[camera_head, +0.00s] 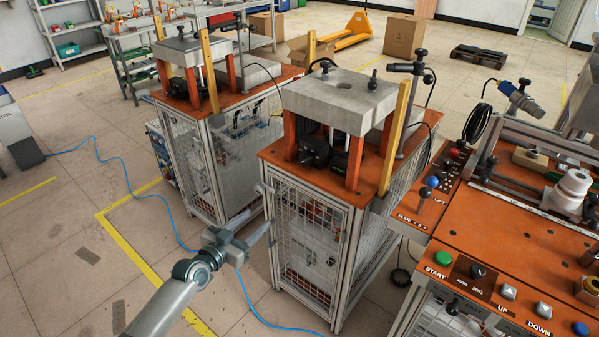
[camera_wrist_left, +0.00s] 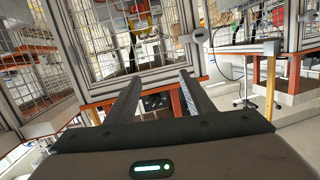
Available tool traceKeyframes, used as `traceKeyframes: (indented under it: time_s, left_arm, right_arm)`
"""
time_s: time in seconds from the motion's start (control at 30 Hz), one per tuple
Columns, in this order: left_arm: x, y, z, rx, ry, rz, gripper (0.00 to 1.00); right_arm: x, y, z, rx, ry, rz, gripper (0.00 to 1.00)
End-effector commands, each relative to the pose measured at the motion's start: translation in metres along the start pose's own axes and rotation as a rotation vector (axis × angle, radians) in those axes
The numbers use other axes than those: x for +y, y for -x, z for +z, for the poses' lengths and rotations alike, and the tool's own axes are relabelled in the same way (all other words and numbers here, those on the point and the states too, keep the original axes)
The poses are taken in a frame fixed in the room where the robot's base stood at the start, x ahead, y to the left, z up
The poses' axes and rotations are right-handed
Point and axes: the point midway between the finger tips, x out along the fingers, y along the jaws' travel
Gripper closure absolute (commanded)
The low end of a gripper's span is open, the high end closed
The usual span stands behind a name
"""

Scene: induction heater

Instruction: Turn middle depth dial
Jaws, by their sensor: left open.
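The middle machine has an orange top (camera_head: 376,186), orange posts and a grey slab (camera_head: 335,98). Black parts (camera_head: 314,150) sit between its posts under the slab. I cannot tell which part is the middle depth dial. My left gripper (camera_head: 265,209) is open and empty, beside the left side of this machine's mesh cabinet (camera_head: 308,238) and below the orange top. In the left wrist view the two fingers (camera_wrist_left: 159,76) are spread apart, with an orange frame and black parts (camera_wrist_left: 157,102) showing beyond them, partly hidden by the gripper. My right gripper is not in view.
A similar machine (camera_head: 232,97) stands behind to the left. At the right is an orange control bench with a green START button (camera_head: 442,258), a black JOG knob (camera_head: 478,270) and other buttons. A blue cable (camera_head: 128,182) runs over the open floor at left.

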Motion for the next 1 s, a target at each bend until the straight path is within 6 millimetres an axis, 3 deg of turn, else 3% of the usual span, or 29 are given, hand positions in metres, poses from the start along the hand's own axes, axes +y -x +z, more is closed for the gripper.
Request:
traceKeyframes:
  time_s: [0.03,0.1,0.23,0.73,1.0]
  left_arm:
    - [0.003,-0.004,-0.030,0.056,-0.019,0.025,0.52]
    - [0.009,-0.005,-0.064,0.110,-0.035,0.053,0.52]
    - [0.016,-0.003,-0.098,0.166,-0.052,0.083,0.52]
    - [0.018,-0.005,-0.106,0.176,-0.054,0.089,0.52]
    - [0.020,-0.027,-0.111,0.177,-0.052,0.088,0.52]
  right_arm:
    - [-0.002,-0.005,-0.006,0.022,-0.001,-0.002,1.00]
    - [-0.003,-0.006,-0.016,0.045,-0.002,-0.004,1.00]
    - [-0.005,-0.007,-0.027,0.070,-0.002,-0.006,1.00]
    - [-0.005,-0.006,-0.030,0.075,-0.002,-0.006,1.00]
    - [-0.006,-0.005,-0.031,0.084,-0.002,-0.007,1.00]
